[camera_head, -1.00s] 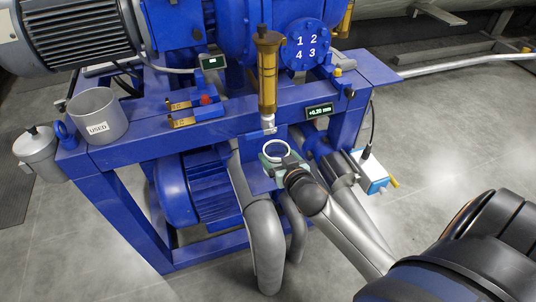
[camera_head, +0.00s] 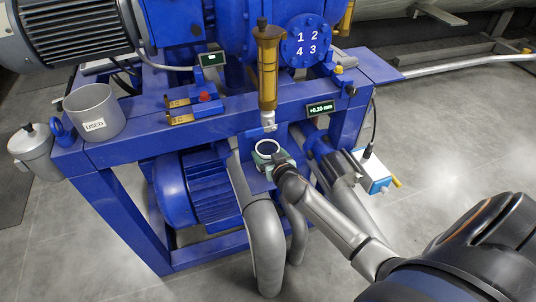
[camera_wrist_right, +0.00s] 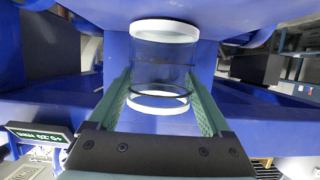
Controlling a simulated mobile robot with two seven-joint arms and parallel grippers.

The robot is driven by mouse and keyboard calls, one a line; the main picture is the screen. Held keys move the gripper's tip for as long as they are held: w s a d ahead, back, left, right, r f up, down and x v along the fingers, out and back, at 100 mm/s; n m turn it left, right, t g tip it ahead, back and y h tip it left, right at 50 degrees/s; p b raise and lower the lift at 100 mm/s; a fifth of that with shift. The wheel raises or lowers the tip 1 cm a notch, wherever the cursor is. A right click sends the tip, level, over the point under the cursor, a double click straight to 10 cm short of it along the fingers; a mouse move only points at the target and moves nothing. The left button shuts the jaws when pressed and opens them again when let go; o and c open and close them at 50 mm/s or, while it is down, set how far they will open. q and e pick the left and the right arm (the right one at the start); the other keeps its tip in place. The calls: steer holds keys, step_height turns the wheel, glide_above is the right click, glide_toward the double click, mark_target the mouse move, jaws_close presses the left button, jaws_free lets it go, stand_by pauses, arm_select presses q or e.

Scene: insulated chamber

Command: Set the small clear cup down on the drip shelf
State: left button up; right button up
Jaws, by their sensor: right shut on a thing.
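The small clear cup (camera_wrist_right: 161,70) has a white band at its top and another at its bottom. My right gripper (camera_wrist_right: 160,92) is shut on it, with one green-lined finger on each side. In the head view the cup's pale rim (camera_head: 267,147) faces up, and the gripper (camera_head: 272,160) holds it below the amber glass cylinder (camera_head: 267,70) and its metal outlet. A blue panel (camera_head: 254,180) is behind and below the cup. I cannot clearly pick out the drip shelf, or tell whether the cup touches a surface. My left gripper is out of view.
A grey pot labelled USED (camera_head: 95,112) and a lidded can (camera_head: 36,150) stand at the left. A small display (camera_head: 320,108) sits on the blue frame right of the cylinder. Grey pipes (camera_head: 265,245) run below the cup. A white-and-blue box (camera_head: 374,178) hangs at right.

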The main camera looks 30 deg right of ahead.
steer(key=shift+f, duration=0.15)
steer(key=o, duration=1.3)
steer(key=shift+s+r, duration=0.15)
steer(key=shift+r, duration=0.1)
steer(key=p+v, duration=0.2)
steer(key=v, duration=0.9)
steer(key=s+a+f+n+g+y, duration=0.2)
steer(key=s+a+f, duration=0.4)
steer(key=s+a, duration=0.1)
steer(key=s+a+f+n+g+y, duration=0.2)
steer(key=s+a+f+y, duration=0.1)
steer(key=s+a+f, duration=0.3)
steer(key=s+a, duration=0.2)
steer(key=s, duration=0.2)
steer(key=shift+a+f+n+y, duration=0.2)
steer(key=shift+n+y, duration=0.1)
steer(key=shift+n, duration=0.1)
